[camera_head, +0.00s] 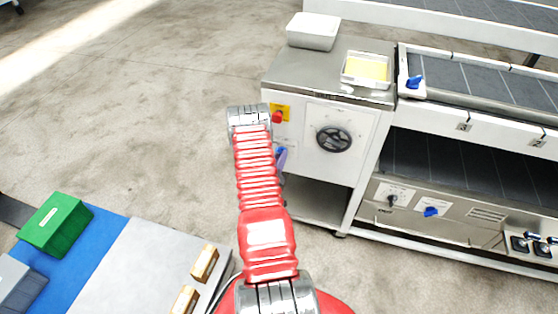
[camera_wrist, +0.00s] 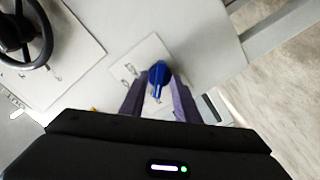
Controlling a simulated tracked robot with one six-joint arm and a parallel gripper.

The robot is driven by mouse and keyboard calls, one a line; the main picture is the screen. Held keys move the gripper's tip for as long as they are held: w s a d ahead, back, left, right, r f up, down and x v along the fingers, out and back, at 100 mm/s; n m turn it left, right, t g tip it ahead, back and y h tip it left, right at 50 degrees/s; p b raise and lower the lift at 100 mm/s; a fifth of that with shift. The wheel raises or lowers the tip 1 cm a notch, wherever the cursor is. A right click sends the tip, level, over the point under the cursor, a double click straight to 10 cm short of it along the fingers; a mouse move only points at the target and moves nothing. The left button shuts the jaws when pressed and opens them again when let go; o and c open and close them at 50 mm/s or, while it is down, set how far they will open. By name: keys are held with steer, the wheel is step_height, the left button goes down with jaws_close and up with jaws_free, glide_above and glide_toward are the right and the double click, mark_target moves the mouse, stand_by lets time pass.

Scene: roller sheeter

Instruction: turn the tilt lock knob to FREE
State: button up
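The blue knob (camera_wrist: 158,74) sits on a white label plate (camera_wrist: 150,50) on the machine's pale panel. In the wrist view its narrow handle points down the picture; the small plate marks are too small to read. My gripper (camera_wrist: 159,80) has its two purple-grey fingers apart, one on each side of the knob. I see gaps beside the handle and cannot tell whether either finger touches it. In the head view my gripper (camera_head: 282,158) is at the cabinet's left side, mostly hidden by my red arm, and the knob is barely visible there.
A black handwheel (camera_wrist: 25,35) is left of the knob; it also shows in the head view (camera_head: 334,140). A red button (camera_head: 277,117) on yellow sits near my arm. Other blue knobs (camera_head: 431,211) and (camera_head: 413,82) are farther right. Open floor lies left.

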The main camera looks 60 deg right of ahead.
steer(key=shift+a, duration=0.15)
steer(key=s+a, duration=0.2)
steer(key=a, duration=1.1)
steer(key=shift+a, duration=0.2)
steer(key=shift+s, duration=0.1)
stand_by(0.3)
